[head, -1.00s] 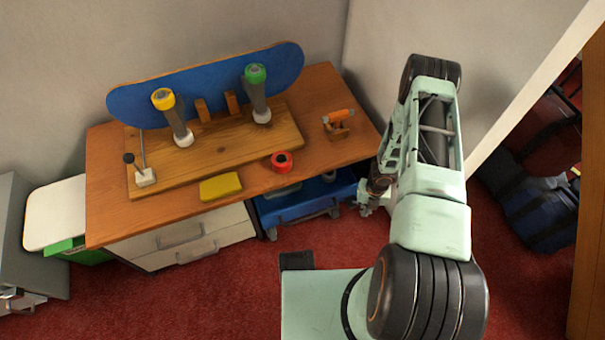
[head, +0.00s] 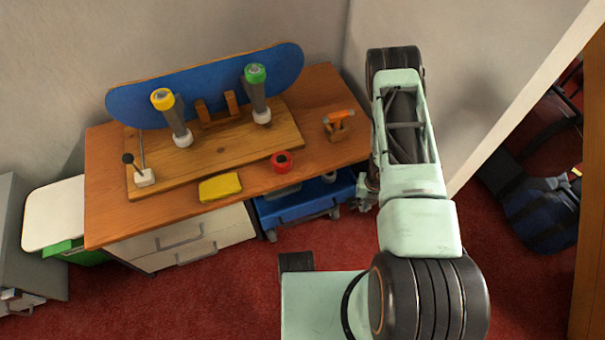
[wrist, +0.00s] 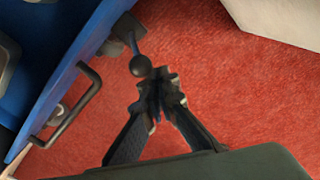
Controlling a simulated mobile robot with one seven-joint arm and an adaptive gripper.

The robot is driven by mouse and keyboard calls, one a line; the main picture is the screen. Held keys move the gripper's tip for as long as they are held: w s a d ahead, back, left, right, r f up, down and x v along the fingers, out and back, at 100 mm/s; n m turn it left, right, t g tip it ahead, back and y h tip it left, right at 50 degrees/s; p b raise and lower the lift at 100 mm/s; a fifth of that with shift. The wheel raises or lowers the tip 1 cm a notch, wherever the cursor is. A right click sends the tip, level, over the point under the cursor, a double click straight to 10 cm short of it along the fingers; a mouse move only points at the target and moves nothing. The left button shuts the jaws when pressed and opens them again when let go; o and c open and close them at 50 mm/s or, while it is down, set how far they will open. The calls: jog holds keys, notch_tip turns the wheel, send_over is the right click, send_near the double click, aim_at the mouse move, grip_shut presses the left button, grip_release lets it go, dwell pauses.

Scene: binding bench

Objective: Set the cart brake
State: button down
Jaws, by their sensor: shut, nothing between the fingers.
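The blue cart (head: 300,207) stands on castors under the right part of the wooden bench, and its blue side (wrist: 50,40) fills the upper left of the wrist view. A short lever with a dark ball knob (wrist: 140,66) sticks out from the cart's side in the wrist view. I cannot tell whether it is in the braked position. My gripper (wrist: 158,92) is shut and empty, with its fingertips just below the knob in the picture; whether they touch it is unclear. In the head view my gripper (head: 366,194) is small and partly hidden beside the cart's right end.
A dark bar handle (wrist: 70,110) curves from the cart near my fingers. The bench (head: 110,222) carries a blue skateboard deck (head: 210,85), a yellow block (head: 220,187), a red roll (head: 282,162) and an orange-handled tool (head: 338,120). Red carpet (head: 225,300) lies open in front.

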jog(key=shift+w, duration=0.1)
jog(key=shift+w+a+r, duration=0.15)
jog(key=shift+w, duration=0.2)
jog(key=shift+w+a+r, duration=0.15)
jog(key=shift+w, duration=0.2)
dwell(0.4)
jog(key=shift+w+r, duration=0.1)
jog(key=shift+w, duration=0.2)
jog(key=s+d+r+p, duration=0.1)
jog(key=s+r+p, duration=0.3)
jog(key=r, duration=0.4)
jog(key=shift+p, duration=0.55)
dwell(0.3)
jog(key=shift+d, duration=0.15)
